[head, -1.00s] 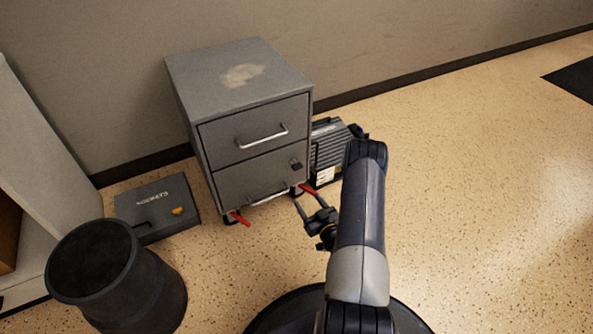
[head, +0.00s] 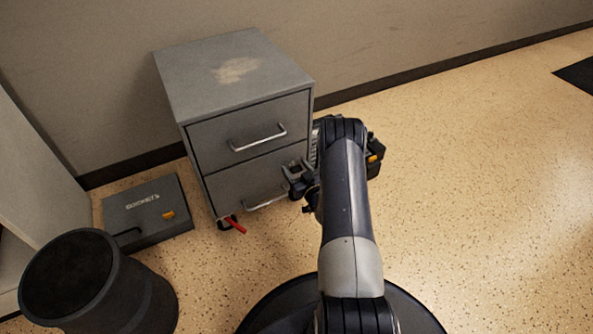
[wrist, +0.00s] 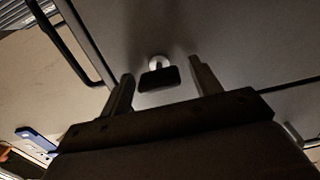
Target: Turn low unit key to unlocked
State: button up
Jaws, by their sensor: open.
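The low unit is a grey two-drawer cabinet (head: 222,137) against the wall, both drawers shut. Its key (wrist: 158,78) shows in the wrist view as a dark flat bow in front of a pale round lock on the drawer face. My gripper (head: 289,172) is at the right part of the lower drawer front. In the wrist view my gripper (wrist: 162,82) is open, one finger on each side of the key, with gaps and no clear contact. In the head view the key is hidden or too small to tell behind my gripper.
The upper drawer handle (head: 258,138) and lower drawer handle (head: 265,203) stick out. A red caster lever (head: 236,226) is at the cabinet's foot. A grey case (head: 148,211) and dark bin (head: 70,282) stand left. The floor at right is clear.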

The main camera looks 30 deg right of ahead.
jog(key=c, duration=1)
jog(key=shift+n, duration=0.3)
jog(key=n, duration=0.3)
jog(key=shift+a+n, duration=0.15)
jog(key=shift+n, duration=0.25)
jog(key=n, duration=0.4)
jog(key=shift+f, duration=0.1)
jog(key=n, duration=0.5)
jog(key=shift+a+f, duration=0.1)
jog(key=shift+f+n, duration=0.1)
jog(key=shift+n, duration=2.1)
